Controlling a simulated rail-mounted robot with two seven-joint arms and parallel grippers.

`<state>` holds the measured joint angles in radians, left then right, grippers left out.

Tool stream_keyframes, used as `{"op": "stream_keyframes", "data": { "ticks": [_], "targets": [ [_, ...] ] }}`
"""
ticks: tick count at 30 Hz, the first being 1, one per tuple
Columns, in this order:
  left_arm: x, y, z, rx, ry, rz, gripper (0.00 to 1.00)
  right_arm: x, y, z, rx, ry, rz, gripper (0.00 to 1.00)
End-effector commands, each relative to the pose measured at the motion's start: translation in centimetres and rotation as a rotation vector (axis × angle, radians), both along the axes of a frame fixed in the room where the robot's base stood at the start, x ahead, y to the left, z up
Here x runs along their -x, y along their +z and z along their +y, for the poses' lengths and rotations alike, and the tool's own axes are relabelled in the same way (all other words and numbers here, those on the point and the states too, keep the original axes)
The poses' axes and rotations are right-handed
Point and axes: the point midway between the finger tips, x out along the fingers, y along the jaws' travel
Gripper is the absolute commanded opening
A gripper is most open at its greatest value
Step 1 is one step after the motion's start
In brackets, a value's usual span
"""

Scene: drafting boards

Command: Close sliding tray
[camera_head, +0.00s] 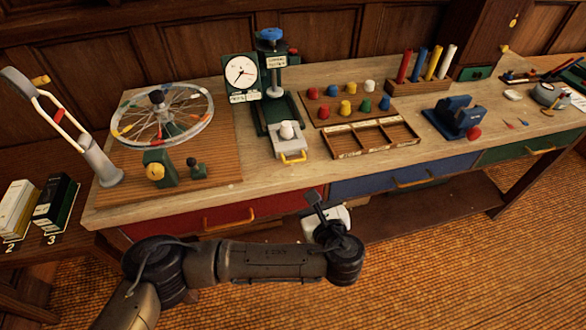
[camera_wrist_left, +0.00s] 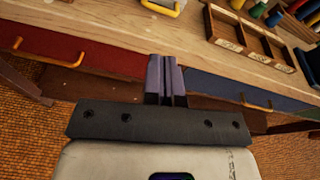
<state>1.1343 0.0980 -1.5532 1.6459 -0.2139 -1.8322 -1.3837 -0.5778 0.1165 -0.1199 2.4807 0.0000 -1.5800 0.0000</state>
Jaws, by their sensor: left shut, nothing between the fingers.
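The sliding tray (camera_head: 289,146) is a light grey slide at the foot of the green tester (camera_head: 272,85). It sticks out toward the front of the bench, with a yellow handle (camera_head: 293,157) on its front and a white knob-like piece (camera_head: 287,130) on top. In the left wrist view the yellow handle (camera_wrist_left: 164,8) shows at the top edge, with part of the tray. My left gripper (camera_head: 314,200) is in front of the bench edge, lower than the tray and apart from it. Its fingers (camera_wrist_left: 166,80) are closed together and empty. My right gripper is not in view.
A spoked wheel (camera_head: 162,115) stands left of the tester. A wooden compartment box (camera_head: 362,138) and a board of coloured pegs (camera_head: 345,102) lie to its right. Red (camera_head: 215,212) and blue (camera_head: 405,177) drawers with yellow handles run below the bench top. Bare wood lies before the tray.

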Motion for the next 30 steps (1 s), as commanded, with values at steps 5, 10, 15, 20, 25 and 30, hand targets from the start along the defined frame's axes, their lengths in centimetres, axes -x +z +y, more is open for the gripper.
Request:
{"op": "stream_keyframes", "data": {
  "ticks": [5, 10, 15, 20, 25, 30],
  "targets": [
    [-0.1, -0.1, 0.1, -0.108, -0.022, 0.034, 0.00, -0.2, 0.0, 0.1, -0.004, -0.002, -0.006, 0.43],
    [-1.4, -0.5, 0.5, -0.130, -0.027, 0.041, 0.00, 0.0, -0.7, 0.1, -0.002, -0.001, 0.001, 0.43],
    [-4.1, -1.2, 1.3, -0.129, -0.024, 0.040, 0.00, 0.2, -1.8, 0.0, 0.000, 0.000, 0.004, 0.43],
    [-7.0, -1.9, 2.2, -0.128, -0.025, 0.039, 0.00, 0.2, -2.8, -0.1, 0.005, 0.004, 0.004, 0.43],
    [-9.7, -2.4, 3.0, -0.127, -0.025, 0.039, 0.00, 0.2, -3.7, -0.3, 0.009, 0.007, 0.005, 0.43],
    [-11.6, -2.9, 3.6, -0.126, -0.026, 0.040, 0.00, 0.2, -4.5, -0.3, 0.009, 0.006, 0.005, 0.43]
  ]
}}
